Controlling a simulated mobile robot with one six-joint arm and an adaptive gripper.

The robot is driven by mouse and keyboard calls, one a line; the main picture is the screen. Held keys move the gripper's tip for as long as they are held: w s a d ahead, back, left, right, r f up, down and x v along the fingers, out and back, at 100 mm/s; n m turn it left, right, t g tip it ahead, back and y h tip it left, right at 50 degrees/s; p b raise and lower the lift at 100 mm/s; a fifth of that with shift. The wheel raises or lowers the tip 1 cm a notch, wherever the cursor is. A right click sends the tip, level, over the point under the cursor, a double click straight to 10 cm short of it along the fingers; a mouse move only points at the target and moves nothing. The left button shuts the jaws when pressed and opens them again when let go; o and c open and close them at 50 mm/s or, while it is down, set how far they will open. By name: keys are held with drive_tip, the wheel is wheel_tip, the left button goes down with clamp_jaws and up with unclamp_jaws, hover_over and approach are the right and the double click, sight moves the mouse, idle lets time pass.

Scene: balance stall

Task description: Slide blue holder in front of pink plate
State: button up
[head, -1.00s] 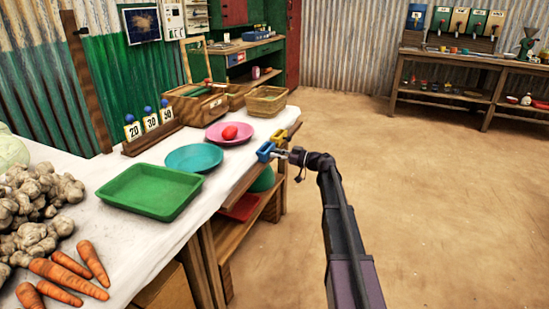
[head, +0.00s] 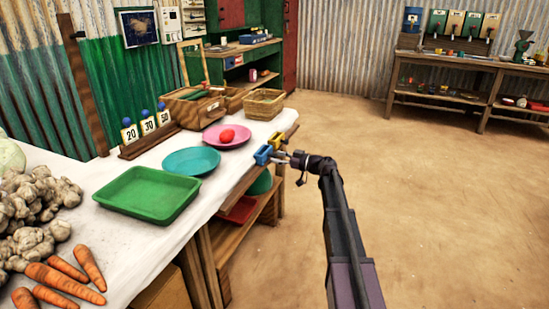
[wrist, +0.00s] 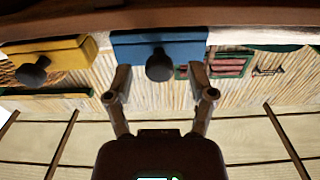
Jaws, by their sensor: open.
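The blue holder (head: 263,154) sits on the rail along the table's front edge, near the pink plate (head: 212,143). In the wrist view the blue holder (wrist: 190,48) shows a dark round knob (wrist: 159,66). My gripper (wrist: 163,85) is open, its two fingers spread on either side of that knob; I cannot tell whether they touch it. In the head view my gripper (head: 284,158) is at the outer side of the blue holder. The yellow holder (head: 277,141) is just beyond it on the rail; its own knob (wrist: 32,70) shows in the wrist view.
A red item (head: 227,135) lies on the pink plate. A teal plate (head: 190,161) and a green tray (head: 148,194) stand nearer on the table. Number cards 20, 30 and 50 stand in a wooden rack (head: 150,142). The floor to the right is open.

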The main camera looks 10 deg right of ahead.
drive_tip(key=v, duration=1)
drive_tip(key=shift+d, duration=0.1)
drive_tip(key=s+a+f+m+g+h+p, duration=0.1)
drive_tip(key=s+a+f+m+g+h, duration=0.5)
drive_tip(key=s+a+f, duration=0.65)
drive_tip(key=s+a+f+m+g+h, duration=0.1)
drive_tip(key=s+m+g+h, duration=0.15)
drive_tip(key=s, duration=0.35)
drive_tip(key=s+a+f+m+g+h+p, duration=0.1)
drive_tip(key=s+f+h, duration=0.15)
drive_tip(key=s, duration=0.35)
drive_tip(key=s+a+m+g+h, duration=0.1)
drive_tip(key=s+h, duration=0.2)
drive_tip(key=s, duration=0.3)
wheel_tip(320, 180, up, 38)
drive_tip(key=p, duration=3.8)
drive_tip(key=shift+f+h, duration=0.2)
drive_tip(key=shift+h, duration=0.1)
